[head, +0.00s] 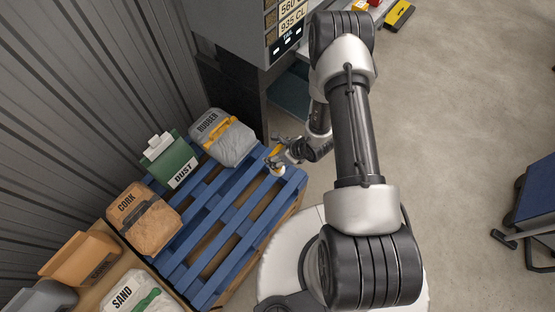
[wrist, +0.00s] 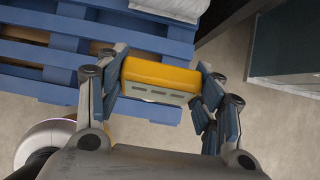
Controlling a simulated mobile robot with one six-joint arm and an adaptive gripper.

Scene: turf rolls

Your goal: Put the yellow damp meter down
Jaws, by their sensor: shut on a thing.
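The yellow damp meter (wrist: 162,74) is a yellow block with a pale grey slotted face. It sits between the fingers of my gripper (wrist: 160,88) in the wrist view. My gripper is shut on it, with fingers on both its left and right sides. In the head view my gripper (head: 279,158) is at the right corner of the blue pallet, with a bit of yellow showing at it. The meter appears over the pallet's edge. I cannot tell how high it is held, and its underside is hidden.
The blue slatted pallet (head: 231,212) has bare slats near my gripper. On it are a grey RUBBER bag (head: 232,151) with a yellow piece, a green DUST container (head: 176,164) and a CORK bag (head: 150,226). A dark cabinet (head: 236,98) stands behind. Open floor (head: 462,130) lies right.

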